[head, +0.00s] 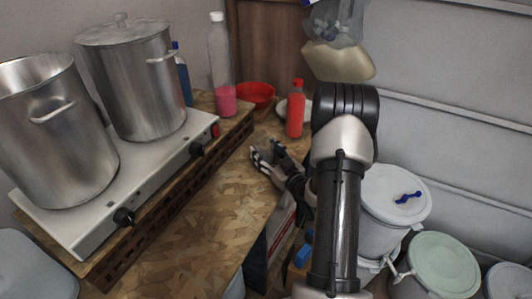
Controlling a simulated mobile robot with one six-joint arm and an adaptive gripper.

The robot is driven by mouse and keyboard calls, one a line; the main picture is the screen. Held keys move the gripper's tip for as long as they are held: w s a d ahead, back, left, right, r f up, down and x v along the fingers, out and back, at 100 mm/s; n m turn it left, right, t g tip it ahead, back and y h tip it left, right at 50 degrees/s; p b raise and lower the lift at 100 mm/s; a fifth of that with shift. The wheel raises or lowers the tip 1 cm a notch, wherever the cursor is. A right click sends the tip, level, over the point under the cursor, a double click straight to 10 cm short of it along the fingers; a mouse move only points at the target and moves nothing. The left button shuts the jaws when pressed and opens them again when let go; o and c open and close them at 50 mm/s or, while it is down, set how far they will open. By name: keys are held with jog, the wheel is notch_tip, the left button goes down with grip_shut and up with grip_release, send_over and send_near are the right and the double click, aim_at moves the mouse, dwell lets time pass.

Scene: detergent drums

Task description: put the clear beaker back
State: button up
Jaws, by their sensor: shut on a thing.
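My gripper (264,160) is low over the wooden worktop (205,215), to the right of the hotplate. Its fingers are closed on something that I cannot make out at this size. I cannot pick out a clear beaker with certainty; if it is in the fingers, its outline does not show.
A hotplate (75,232) with two steel pots (52,135) (135,85) fills the left. A clear bottle (219,48), pink-filled container (225,101), red bowl (256,95) and red bottle (295,112) stand behind. Lidded drums (392,195) (442,264) stand at right. The front worktop is clear.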

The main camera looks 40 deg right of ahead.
jog(key=shift+f, duration=0.15)
jog(key=o, duration=1.1)
